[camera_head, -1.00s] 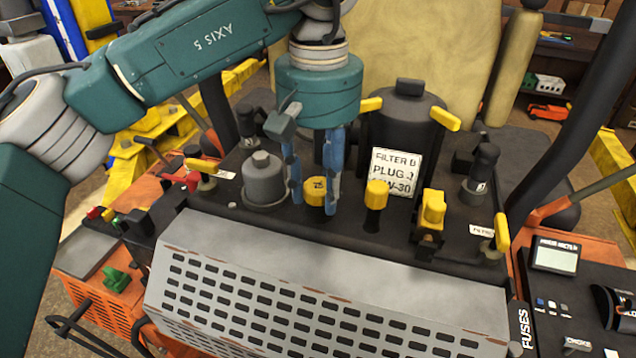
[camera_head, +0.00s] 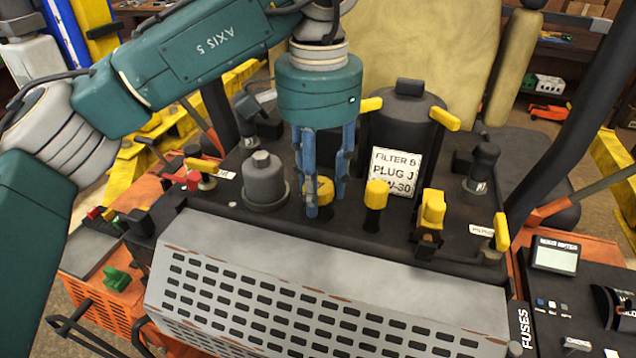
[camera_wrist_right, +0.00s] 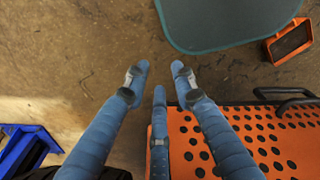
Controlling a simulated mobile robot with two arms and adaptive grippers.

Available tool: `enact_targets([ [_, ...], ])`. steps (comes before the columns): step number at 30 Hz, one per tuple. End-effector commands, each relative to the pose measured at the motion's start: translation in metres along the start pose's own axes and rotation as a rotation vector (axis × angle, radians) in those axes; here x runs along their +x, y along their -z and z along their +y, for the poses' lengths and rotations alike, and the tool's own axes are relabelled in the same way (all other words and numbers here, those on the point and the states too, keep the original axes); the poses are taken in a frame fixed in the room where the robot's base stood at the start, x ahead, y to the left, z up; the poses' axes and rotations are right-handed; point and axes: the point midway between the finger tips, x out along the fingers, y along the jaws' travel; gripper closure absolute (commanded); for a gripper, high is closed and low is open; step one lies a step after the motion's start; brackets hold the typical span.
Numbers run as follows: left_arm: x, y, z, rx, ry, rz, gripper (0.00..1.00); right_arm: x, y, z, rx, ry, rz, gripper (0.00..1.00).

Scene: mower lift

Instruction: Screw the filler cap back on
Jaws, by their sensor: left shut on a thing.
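The yellow filler cap (camera_head: 322,187) sits on the dark engine deck, between the grey domed fitting and a yellow-topped plug. My left gripper (camera_head: 326,195) comes down over it from above, with its blue fingers around the cap and shut on it. The fingers hide part of the cap's sides, and the neck under it is hidden. My right gripper shows in the right wrist view (camera_wrist_right: 160,80) with its blue fingers apart and nothing between them, above the floor and an orange perforated panel.
A yellow-topped plug (camera_head: 376,193) stands close right of the cap, and a grey domed fitting (camera_head: 264,180) close left. A dark canister (camera_head: 405,115) with a white label (camera_head: 396,171) stands behind. A grey slotted cover (camera_head: 330,285) lies in front.

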Motion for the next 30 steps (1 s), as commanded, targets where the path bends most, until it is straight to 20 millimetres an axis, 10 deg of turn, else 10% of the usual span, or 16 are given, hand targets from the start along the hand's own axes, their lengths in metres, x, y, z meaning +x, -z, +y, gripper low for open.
enact_targets([
  [11,-0.0005,0.0007,0.0006,0.163,0.001,0.003,0.92,0.0,0.0001,-0.0001,0.0,0.0,0.0,0.74],
  [12,-0.0005,0.0007,0.0005,0.162,0.001,0.003,0.63,0.0,0.0,-0.0001,0.0,0.0,0.0,0.74],
  [15,-0.0005,0.0005,0.0006,0.162,0.001,0.003,0.43,0.0,0.0,-0.0001,0.0,0.0,0.0,0.74],
  [30,0.0013,-0.0005,-0.0005,-0.102,0.0,0.0,0.43,0.0066,-0.0006,0.0,0.0,0.0,0.0,0.74],
])
